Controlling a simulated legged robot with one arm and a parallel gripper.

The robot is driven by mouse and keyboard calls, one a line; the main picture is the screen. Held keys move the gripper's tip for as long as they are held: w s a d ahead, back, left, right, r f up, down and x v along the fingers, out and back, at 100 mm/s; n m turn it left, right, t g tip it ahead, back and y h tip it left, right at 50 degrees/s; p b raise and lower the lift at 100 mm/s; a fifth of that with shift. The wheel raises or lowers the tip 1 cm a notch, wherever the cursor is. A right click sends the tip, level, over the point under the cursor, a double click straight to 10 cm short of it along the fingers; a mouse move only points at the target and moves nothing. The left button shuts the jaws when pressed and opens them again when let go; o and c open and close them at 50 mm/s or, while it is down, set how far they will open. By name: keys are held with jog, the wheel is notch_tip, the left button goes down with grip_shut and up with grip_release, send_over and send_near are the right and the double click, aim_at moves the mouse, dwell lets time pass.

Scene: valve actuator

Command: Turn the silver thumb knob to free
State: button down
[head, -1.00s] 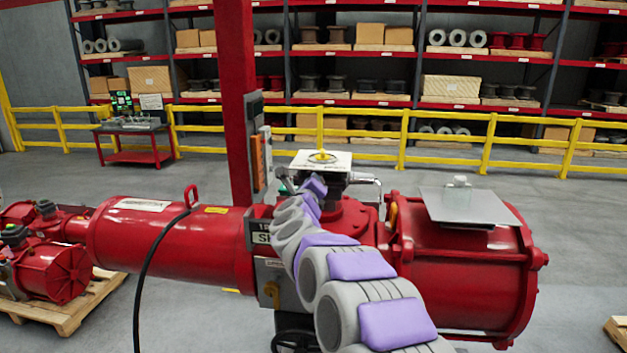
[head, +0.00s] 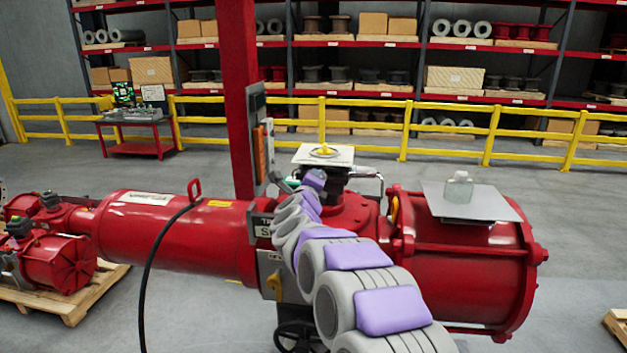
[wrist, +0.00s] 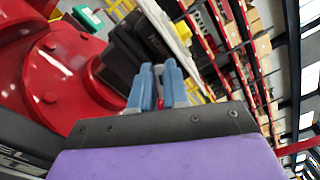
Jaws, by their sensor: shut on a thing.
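In the wrist view my gripper (wrist: 158,70) has its two blue-grey fingers close together, tips against the dark box (wrist: 128,50) on top of the red actuator. The silver thumb knob is mostly hidden between the fingers, which appear shut on it; its turn angle cannot be read. In the head view the red valve actuator (head: 170,232) lies across the middle, and my arm reaches up over it to the dark box under a white plate (head: 322,154). My fingers are hidden behind my wrist there.
A yellow pointer sits on the white plate. A red post (head: 238,100) rises just left of my wrist. A black cable (head: 150,270) hangs in front. Floor is open behind, up to yellow rails (head: 450,108).

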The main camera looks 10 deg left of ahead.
jog(key=shift+a+f, duration=0.15)
jog(key=c, duration=1.5)
grip_release()
jog(key=o, duration=0.4)
jog(key=shift+a, duration=0.25)
jog(key=shift+s+d, duration=0.15)
jog(key=s+b, duration=0.1)
jog(key=s, duration=0.4)
jog(key=s+b, duration=0.1)
jog(key=s, duration=0.5)
jog(key=s+a+b, duration=0.1)
jog(key=s, duration=0.5)
jog(key=shift+f+b, duration=0.1)
jog(key=shift+b, duration=0.2)
